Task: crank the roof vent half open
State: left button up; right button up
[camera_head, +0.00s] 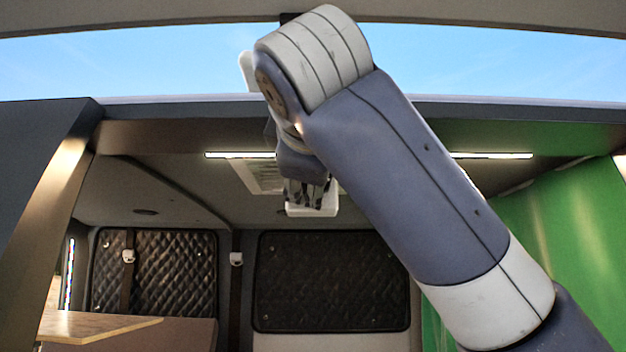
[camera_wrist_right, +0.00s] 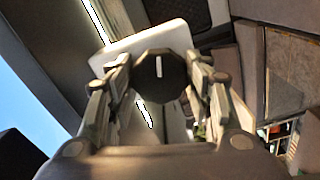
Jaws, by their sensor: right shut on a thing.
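The roof vent (camera_head: 262,177) is a pale slatted frame in the van ceiling, partly hidden behind my right arm. A white housing (camera_head: 312,211) hangs beside it, and it also shows in the right wrist view (camera_wrist_right: 150,44). On the housing is a dark round crank knob (camera_wrist_right: 160,88) with a short white mark, which points nearly straight up in that view. My right gripper (camera_head: 309,190) reaches up to the housing. In the right wrist view its fingers (camera_wrist_right: 162,80) are shut on the knob from both sides. My left gripper is not in view.
Ceiling light strips (camera_head: 240,155) run near the vent. The tailgate opening's upper frame (camera_head: 180,108) crosses in front of it. A wooden tabletop (camera_head: 90,325) is at lower left, quilted dark panels (camera_head: 330,280) at the back, and a green wall (camera_head: 570,225) at right.

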jog(key=shift+s+r+m+b, duration=0.15)
jog(key=shift+m+b, duration=0.25)
jog(key=shift+m, duration=1.25)
jog(key=shift+w+r+m+b, duration=0.1)
jog(key=shift+m+b, duration=0.3)
jog(key=shift+m, duration=1.25)
jog(key=o, duration=1.1)
jog(key=shift+f, duration=0.1)
